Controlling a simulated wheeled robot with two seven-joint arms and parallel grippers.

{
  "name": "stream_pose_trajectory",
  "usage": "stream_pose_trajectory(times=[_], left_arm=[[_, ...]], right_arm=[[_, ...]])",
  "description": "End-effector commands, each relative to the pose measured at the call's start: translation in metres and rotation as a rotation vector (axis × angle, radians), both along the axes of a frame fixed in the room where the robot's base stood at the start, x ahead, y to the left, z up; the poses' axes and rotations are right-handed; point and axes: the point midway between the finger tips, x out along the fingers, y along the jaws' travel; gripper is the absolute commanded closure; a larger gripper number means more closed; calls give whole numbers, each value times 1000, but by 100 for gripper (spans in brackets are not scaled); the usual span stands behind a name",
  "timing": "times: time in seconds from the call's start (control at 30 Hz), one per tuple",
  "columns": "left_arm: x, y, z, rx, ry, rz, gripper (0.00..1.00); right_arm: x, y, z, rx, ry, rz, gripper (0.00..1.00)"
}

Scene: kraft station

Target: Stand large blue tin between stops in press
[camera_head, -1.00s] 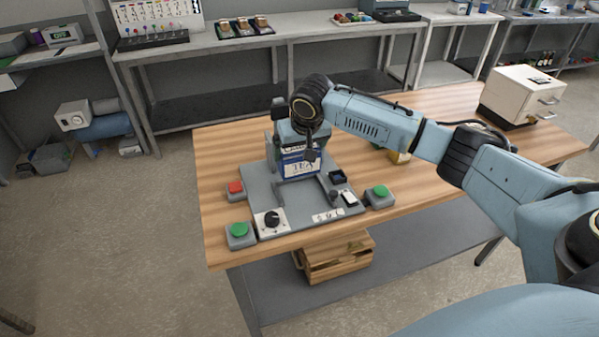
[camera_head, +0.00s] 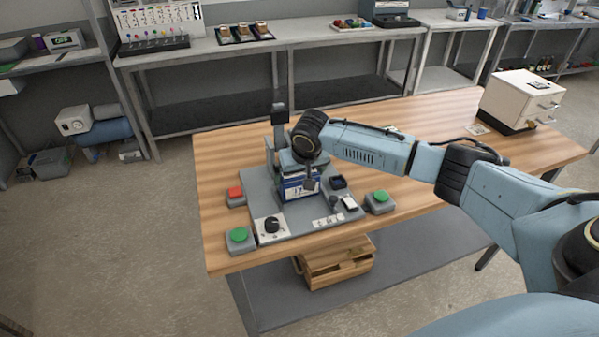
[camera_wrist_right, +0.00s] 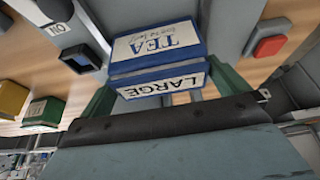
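The large blue tin (camera_head: 297,190) has a white label, and "TEA" and "LARGE" show on it in the right wrist view (camera_wrist_right: 155,45). In the head view it is upright at the grey press base (camera_head: 262,190), in front of the press column (camera_head: 279,130). Whether its bottom touches the base is hard to tell. My right gripper (camera_wrist_right: 165,85) has its two green fingers on opposite sides of the tin and looks shut on it. In the head view its wrist hides part of the tin's top. The stops are largely hidden by the tin and gripper. My left gripper is not in view.
A red button (camera_head: 235,191) and two green buttons (camera_head: 239,234) (camera_head: 380,196) flank the press. A black knob (camera_head: 271,224) is at its front. A yellow tin (camera_wrist_right: 12,98) and a green tin (camera_wrist_right: 42,112) stand nearby. A white drawer box (camera_head: 515,98) is at the back right.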

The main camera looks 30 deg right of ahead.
Motion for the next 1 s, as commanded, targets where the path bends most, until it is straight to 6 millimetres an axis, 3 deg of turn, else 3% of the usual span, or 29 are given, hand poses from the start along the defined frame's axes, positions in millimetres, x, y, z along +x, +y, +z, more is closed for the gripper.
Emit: stream_pose_trajectory(times=[0.27,0.7,1.0], left_arm=[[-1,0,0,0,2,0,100],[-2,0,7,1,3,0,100],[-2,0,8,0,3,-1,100]], right_arm=[[-1,0,8,-1,-1,1,0],[-33,8,88,-1,-3,1,0],[-44,11,114,0,0,0,0]])
